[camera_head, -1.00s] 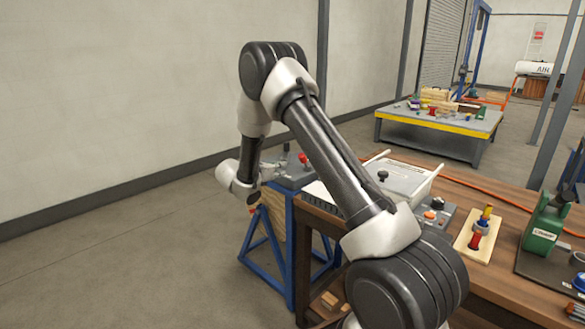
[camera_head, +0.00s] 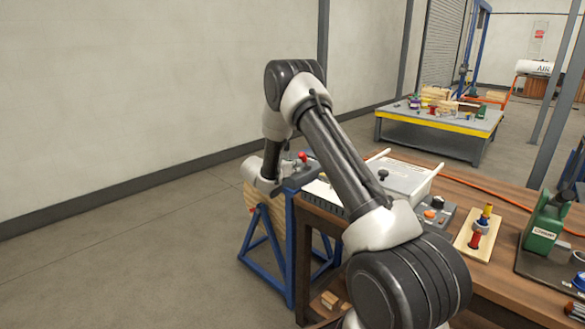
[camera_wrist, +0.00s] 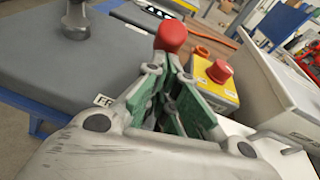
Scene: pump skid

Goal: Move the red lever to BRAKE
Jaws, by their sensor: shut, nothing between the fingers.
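The red lever's rounded knob (camera_wrist: 171,36) shows just beyond my fingertips in the wrist view. Its shaft is hidden behind the fingers. In the head view the red knob (camera_head: 303,156) stands over a grey plate on a blue stand, beside my forearm. My gripper (camera_wrist: 168,76) is shut and empty, with its green-padded fingers pointing toward the knob. I cannot tell whether they touch the lever. A label (camera_wrist: 103,101) on the grey plate (camera_wrist: 60,70) is partly covered by my gripper, and the BRAKE mark cannot be made out.
A dark grey knobbed handle (camera_wrist: 75,20) stands on the same plate at left. A yellow box with a red push button (camera_wrist: 219,71) sits close to the right of my fingers. A white case (camera_head: 405,178) lies on the wooden bench. Open floor lies left of the stand.

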